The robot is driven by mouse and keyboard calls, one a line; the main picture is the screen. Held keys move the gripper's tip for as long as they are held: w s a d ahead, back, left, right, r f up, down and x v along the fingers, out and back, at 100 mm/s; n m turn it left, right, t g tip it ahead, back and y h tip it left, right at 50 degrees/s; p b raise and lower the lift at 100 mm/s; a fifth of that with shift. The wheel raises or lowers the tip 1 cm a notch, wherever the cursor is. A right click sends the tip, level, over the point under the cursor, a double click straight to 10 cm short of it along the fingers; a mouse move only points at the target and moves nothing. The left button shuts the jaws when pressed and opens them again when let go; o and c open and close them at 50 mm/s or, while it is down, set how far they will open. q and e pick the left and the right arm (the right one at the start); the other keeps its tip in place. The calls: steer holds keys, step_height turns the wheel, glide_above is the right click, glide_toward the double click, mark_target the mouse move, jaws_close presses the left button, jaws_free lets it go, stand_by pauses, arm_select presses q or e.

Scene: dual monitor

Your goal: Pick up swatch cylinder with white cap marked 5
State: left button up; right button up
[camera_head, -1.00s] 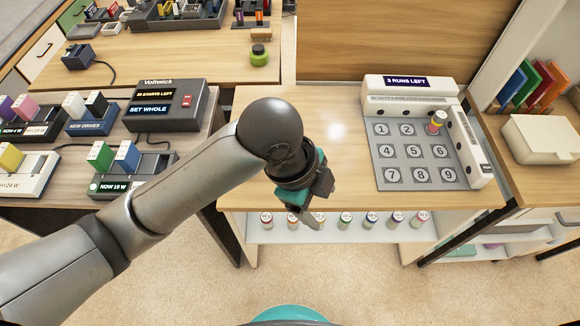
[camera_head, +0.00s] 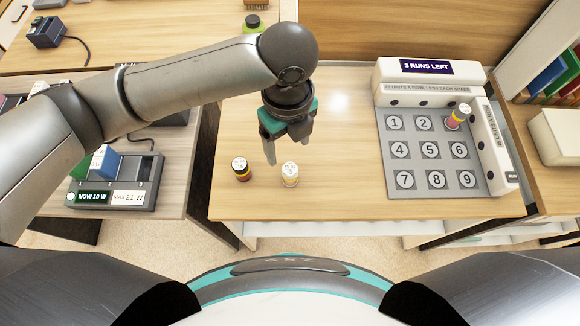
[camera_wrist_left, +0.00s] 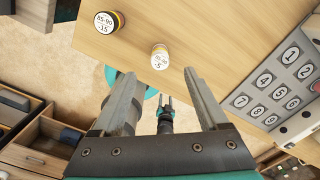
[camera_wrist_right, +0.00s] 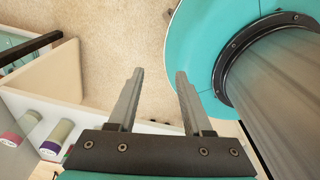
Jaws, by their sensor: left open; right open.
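The swatch cylinder with a white cap marked -5 (camera_head: 290,174) stands upright near the front left of the wooden table (camera_head: 340,205). Its cap shows in the left wrist view (camera_wrist_left: 160,57), just beyond and between my left fingertips. My left gripper (camera_head: 286,147) is open and empty, above and slightly behind the white-capped cylinder, fingers pointing down. My right gripper (camera_wrist_right: 160,72) is open and empty, over the floor and beside my teal base.
A grey numbered grid (camera_head: 430,180) with a white frame reading 3 RUNS LEFT (camera_head: 426,67) stands at the right; another cylinder (camera_head: 458,116) is on its square 3. Cylinders (camera_wrist_right: 55,140) lie in the right wrist view's lower left. The table between swatches and grid is clear.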

mark_target(290, 169)
arm_select(q)
step_height(290, 169, down, 5)
steer(key=shift+f+b, duration=0.2)
steer(key=shift+b, duration=0.5)
steer(key=shift+f, duration=0.65)
steer(key=shift+s+f+b, duration=0.15)
steer(key=shift+f+b, duration=0.2)
steer(key=shift+f, duration=0.05)
steer(key=f, duration=0.2)
steer(key=f+b, duration=0.1)
steer(key=f, duration=0.1)
steer(key=shift+s+d+b, duration=0.15)
steer(key=shift+s+b, duration=0.05)
steer(key=shift+b, duration=0.1)
steer(key=c, duration=0.6)
jaws_close()
arm_select(e)
steer(key=f, duration=0.1)
steer(key=w+d+f, duration=0.1)
steer(key=f, duration=0.2)
steer(key=shift+w+d, duration=0.2)
